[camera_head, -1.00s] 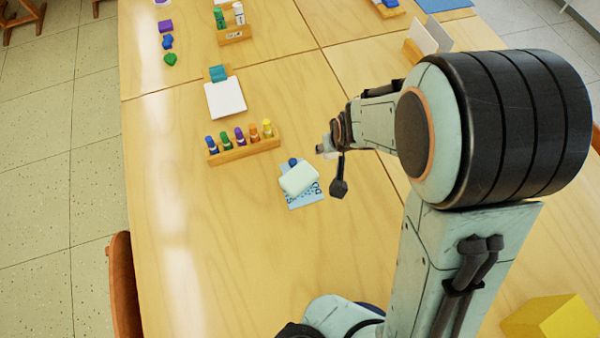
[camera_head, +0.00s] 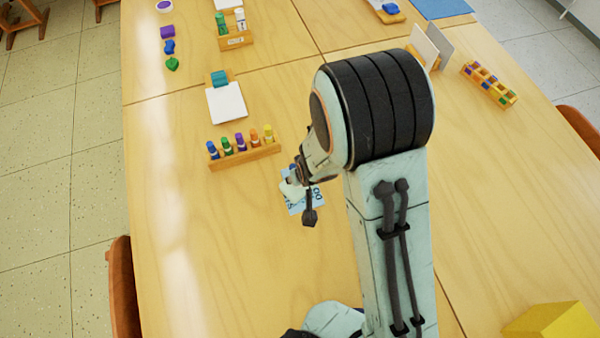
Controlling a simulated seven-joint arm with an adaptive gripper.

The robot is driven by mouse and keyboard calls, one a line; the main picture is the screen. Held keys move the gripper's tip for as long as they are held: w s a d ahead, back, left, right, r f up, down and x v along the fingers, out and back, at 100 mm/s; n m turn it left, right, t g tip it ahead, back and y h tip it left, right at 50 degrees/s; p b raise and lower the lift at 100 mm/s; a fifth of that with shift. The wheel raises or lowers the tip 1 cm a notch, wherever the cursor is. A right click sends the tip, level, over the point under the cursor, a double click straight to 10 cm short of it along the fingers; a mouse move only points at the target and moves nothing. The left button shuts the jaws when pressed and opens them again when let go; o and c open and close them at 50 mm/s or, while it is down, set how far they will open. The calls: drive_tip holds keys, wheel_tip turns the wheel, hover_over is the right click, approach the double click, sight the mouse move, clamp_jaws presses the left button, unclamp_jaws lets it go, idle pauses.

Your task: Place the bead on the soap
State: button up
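The pale soap bar (camera_head: 288,189) lies on a blue printed card (camera_head: 309,200) near the middle of the table. My arm's end partly covers it. My gripper (camera_head: 296,180) is over or right beside the soap; I cannot tell if they touch. The fingers are too small and too hidden to show whether they are open or shut. A small blue piece, perhaps the bead, showed at the soap's far edge earlier; it is not visible now behind my gripper.
A wooden rack of several colored bottles (camera_head: 245,151) stands just beyond, to the left. A white pad (camera_head: 226,103) lies behind it. Purple, blue and green pieces (camera_head: 169,47) lie far left. A yellow block (camera_head: 553,322) is at lower right. The left front table is clear.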

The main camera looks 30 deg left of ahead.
drive_tip(key=shift+f, duration=0.15)
drive_tip(key=o, duration=0.8)
drive_tip(key=shift+c, duration=0.2)
drive_tip(key=v, duration=1.2)
drive_tip(key=s+d+r+m+g+h, duration=0.15)
drive_tip(key=d+r+m, duration=0.35)
drive_tip(key=d, duration=0.7)
drive_tip(key=s+d+r+m+g, duration=0.2)
drive_tip(key=s+d+r, duration=0.2)
drive_tip(key=s+d, duration=0.4)
drive_tip(key=shift+s+r+m+h, duration=0.4)
drive_tip(key=shift+s+h, duration=0.05)
drive_tip(key=shift+s, duration=0.25)
drive_tip(key=shift+d, duration=0.1)
